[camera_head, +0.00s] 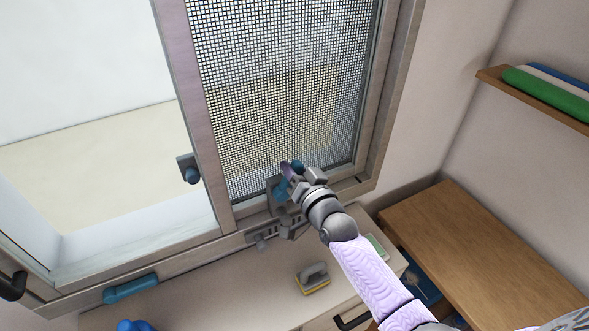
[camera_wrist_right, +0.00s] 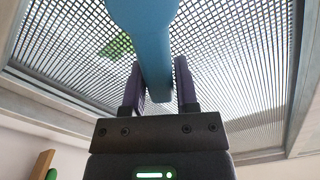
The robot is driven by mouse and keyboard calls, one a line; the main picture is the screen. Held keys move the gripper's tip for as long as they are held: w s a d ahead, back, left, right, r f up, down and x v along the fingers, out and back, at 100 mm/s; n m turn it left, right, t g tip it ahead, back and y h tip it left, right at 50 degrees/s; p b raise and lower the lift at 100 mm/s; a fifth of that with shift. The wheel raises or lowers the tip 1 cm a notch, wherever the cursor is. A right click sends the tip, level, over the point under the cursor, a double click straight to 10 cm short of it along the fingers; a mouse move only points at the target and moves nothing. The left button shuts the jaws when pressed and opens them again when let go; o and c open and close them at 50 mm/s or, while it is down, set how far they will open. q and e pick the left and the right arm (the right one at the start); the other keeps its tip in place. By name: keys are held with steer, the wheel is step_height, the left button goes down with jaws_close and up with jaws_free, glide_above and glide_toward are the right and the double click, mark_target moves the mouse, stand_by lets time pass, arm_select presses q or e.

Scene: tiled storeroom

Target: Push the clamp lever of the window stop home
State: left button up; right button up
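The window stop (camera_head: 286,218) is a grey metal fitting at the foot of the mesh-covered window, with a blue clamp lever (camera_head: 280,190). In the right wrist view the blue lever (camera_wrist_right: 148,45) comes down from the top, between two purple fingers. My right gripper (camera_head: 290,170) is at the lever, partly hiding it and the stop. The wrist view shows the right gripper (camera_wrist_right: 160,85) open, with a gap between the lever and the right finger. Whether the left finger touches the lever I cannot tell.
A yellow-and-grey brush (camera_head: 313,279) lies on the counter below. A wooden table (camera_head: 480,240) and a shelf (camera_head: 540,100) stand right.

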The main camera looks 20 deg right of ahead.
jaws_close()
stand_by(1.1)
